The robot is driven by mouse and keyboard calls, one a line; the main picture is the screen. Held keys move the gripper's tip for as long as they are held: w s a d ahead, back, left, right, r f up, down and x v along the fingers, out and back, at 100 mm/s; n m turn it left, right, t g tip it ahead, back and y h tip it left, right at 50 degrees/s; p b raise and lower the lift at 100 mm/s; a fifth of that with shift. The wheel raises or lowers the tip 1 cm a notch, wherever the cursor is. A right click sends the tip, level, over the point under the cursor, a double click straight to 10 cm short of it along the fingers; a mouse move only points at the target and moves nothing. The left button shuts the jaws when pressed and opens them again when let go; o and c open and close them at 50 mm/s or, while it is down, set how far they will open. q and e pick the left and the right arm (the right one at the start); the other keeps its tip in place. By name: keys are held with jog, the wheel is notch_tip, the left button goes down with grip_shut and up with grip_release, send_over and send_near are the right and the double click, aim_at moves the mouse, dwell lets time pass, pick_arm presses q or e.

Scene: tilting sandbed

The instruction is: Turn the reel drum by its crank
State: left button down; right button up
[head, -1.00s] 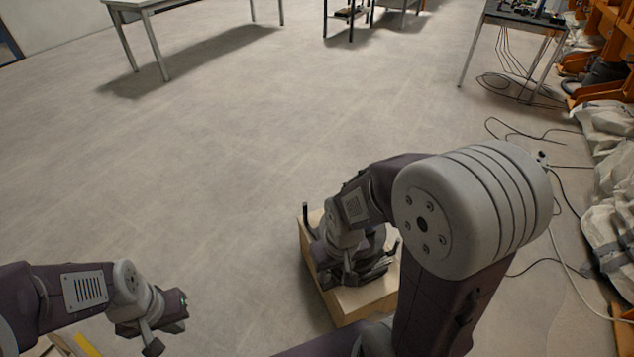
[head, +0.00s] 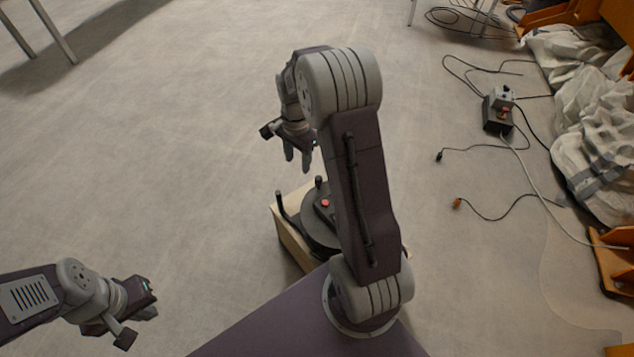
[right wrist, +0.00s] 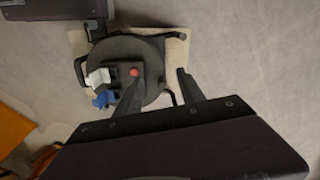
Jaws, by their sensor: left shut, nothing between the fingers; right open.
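The reel drum (head: 311,228) is a dark round disc with a red centre spot, lying on a pale wooden block (head: 292,244). A short dark upright peg (head: 319,182) at its far edge looks like the crank's grip. My right forearm hides the drum's right part. In the right wrist view the drum (right wrist: 118,51) shows white and blue pieces on its face. My right gripper (head: 297,160) is open and empty, above and beyond the drum; its fingers (right wrist: 159,76) overlap the drum's edge in the wrist view. My left gripper (head: 148,300) is shut and empty, left of the block.
A dark bent bar (head: 281,206) stands at the block's left side. A dark box with a red button (head: 498,113) and loose cables lie on the floor at right, near crumpled pale cloth (head: 585,120).

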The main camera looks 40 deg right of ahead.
aim_at(319, 178)
jog(key=d+f+m+b, duration=0.1)
jog(key=d+f, duration=0.1)
jog(key=f, duration=0.1)
jog(key=w+d+f+m+b, duration=0.1)
jog(key=d+f+m, duration=0.1)
jog(key=d+f, duration=0.1)
jog(key=d+f+m+b, duration=0.1)
jog(key=d+f, duration=0.2)
jog(key=shift+w+d+g, duration=0.2)
jog(key=shift+w+g, duration=0.1)
jog(key=shift+w, duration=0.05)
jog(key=shift+d+m, duration=0.2)
jog(key=shift+m, duration=0.1)
notch_tip(319, 178, down, 9)
jog(key=b, duration=0.5)
jog(key=shift+r, duration=0.15)
pick_arm(q)
notch_tip(319, 178, down, 9)
jog(key=shift+f, duration=0.2)
pick_arm(e)
jog(key=shift+c, duration=0.4)
jog(key=shift+a, duration=0.1)
grip_shut()
